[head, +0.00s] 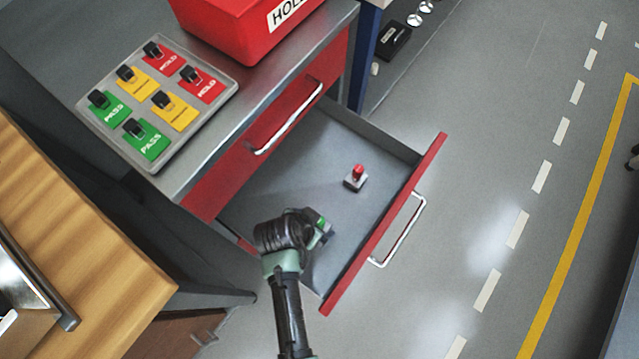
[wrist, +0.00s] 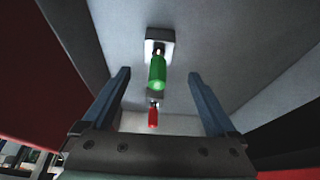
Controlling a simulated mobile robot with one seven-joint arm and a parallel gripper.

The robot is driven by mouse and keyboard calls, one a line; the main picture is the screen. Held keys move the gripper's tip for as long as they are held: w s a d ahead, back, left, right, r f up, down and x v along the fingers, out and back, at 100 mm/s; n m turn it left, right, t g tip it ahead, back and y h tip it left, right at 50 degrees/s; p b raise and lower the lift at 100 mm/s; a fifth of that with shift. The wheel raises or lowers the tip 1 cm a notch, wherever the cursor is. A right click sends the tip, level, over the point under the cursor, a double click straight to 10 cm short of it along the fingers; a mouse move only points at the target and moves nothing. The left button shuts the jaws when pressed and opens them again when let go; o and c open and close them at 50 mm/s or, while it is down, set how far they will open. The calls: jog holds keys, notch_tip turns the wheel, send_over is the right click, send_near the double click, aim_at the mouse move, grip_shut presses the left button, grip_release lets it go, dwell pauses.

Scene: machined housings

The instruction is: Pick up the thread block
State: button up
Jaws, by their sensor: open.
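Two small grey blocks with coloured cylinders are in the open drawer; no label shows which is the thread block. The green-topped block (wrist: 158,36) is in the wrist view, its green cylinder (wrist: 157,73) between the fingers in the picture. It is mostly hidden by my gripper in the head view, where a bit of green (head: 322,225) shows. The red-topped block (head: 354,180) stands apart from my gripper; its red cylinder (wrist: 153,117) also shows in the wrist view. My gripper (wrist: 160,75) is open, with no visible contact on either block.
The drawer's red front (head: 385,222) and grey side walls surround my gripper. Above the drawer, the counter carries a tray (head: 190,135) of colour-coded PASS and HOLD cards with black parts, and a red bin (head: 225,28). A wooden bench (head: 70,230) stands at left.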

jog(key=x, duration=0.2)
jog(key=b+x, duration=0.1)
jog(key=x, duration=0.1)
jog(key=b+x, duration=0.1)
jog(key=x, duration=0.1)
jog(key=shift+s+f, duration=0.3)
grip_shut()
jog(key=shift+r, duration=0.1)
